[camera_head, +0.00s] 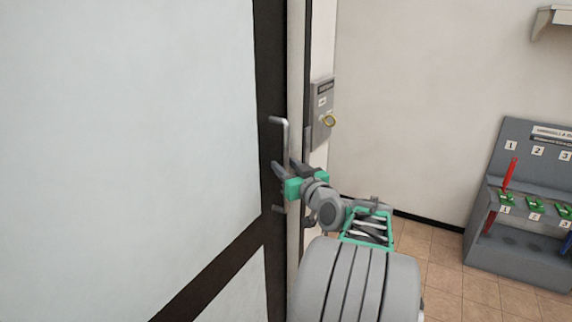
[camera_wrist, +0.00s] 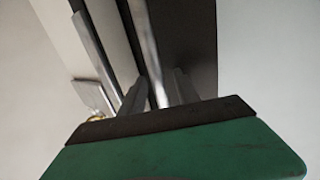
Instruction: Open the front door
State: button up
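The front door (camera_head: 130,130) has a large pale panel in a dark frame and fills the left of the head view. It looks closed against its frame. A metal bar handle (camera_head: 284,132) stands upright on the door's dark right edge. My gripper (camera_head: 286,172) is at the lower part of this handle. In the wrist view the handle bar (camera_wrist: 144,38) runs down between the two fingers of my gripper (camera_wrist: 159,88). The fingers are close together, one on each side of the bar, and appear shut on it. The contact itself is partly hidden.
A grey wall box (camera_head: 323,104) with a yellow ring is right of the door frame. A grey umbrella stand (camera_head: 516,150) with numbered slots stands at the right. A small shelf (camera_head: 553,20) is above it. Tiled floor (camera_head: 440,285) is clear between door and stand.

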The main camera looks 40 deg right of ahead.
grip_shut()
dwell(0.4)
dwell(1.1)
